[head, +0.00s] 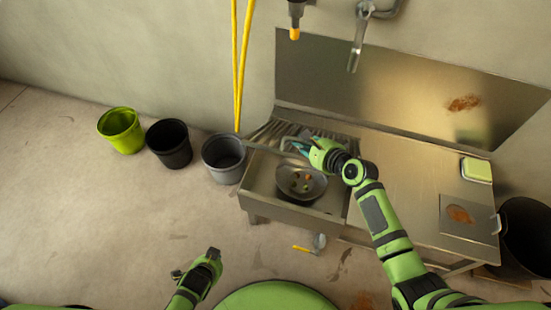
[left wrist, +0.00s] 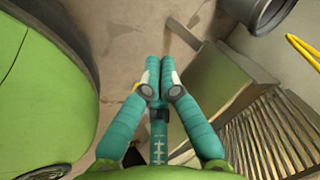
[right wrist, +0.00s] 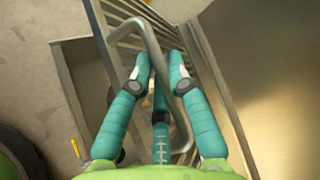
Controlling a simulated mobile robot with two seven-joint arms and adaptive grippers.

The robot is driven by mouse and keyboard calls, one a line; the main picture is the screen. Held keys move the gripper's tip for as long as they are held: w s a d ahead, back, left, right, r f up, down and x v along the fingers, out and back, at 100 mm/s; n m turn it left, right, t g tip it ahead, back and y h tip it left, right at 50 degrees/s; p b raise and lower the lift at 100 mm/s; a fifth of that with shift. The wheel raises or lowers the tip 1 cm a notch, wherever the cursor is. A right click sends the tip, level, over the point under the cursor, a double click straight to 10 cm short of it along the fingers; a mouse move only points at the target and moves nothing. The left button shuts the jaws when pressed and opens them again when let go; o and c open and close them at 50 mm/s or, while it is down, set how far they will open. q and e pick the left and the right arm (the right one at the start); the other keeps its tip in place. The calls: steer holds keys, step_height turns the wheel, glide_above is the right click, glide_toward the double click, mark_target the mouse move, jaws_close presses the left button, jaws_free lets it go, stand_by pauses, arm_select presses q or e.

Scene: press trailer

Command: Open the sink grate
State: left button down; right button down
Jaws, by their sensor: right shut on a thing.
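The metal sink grate (head: 268,131) shows as slats at the back of the sink basin (head: 268,187). It looks raised, with the front of the basin uncovered; its exact angle is hard to tell. My right gripper (head: 306,147) is shut on the grate's grey bar handle. In the right wrist view the handle (right wrist: 158,52) passes between the fingers (right wrist: 160,75), with slats (right wrist: 125,22) behind. My left gripper (head: 211,254) is low in front of the sink, away from the grate. In the left wrist view its fingers (left wrist: 158,78) are together and empty.
A dark pan (head: 301,183) with small food pieces lies in the basin. Three buckets, green (head: 121,130), black (head: 169,143) and grey (head: 223,157), stand left of the sink. A faucet (head: 358,45) hangs above. A sponge-like block (head: 476,170) lies on the right counter.

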steer(key=shift+r, duration=0.15)
arm_select(q)
steer(key=w+d+r+m+t+h, duration=0.1)
steer(key=w+d+r+m+t, duration=0.1)
steer(key=w+d+r+m, duration=0.45)
steer(key=w+d+r+m+t+h, duration=0.1)
steer(key=d+r+m+t+h, duration=0.15)
steer(key=r+m, duration=0.75)
steer(key=w+d+r+m+t+h, duration=0.1)
steer(key=w+d+r+m+t, duration=0.3)
steer(key=m, duration=0.9)
steer(key=w+d+g, duration=0.1)
steer(key=w+d, duration=0.3)
steer(key=w, duration=0.7)
steer(key=shift+d+f, duration=0.15)
steer(key=shift+y, duration=0.25)
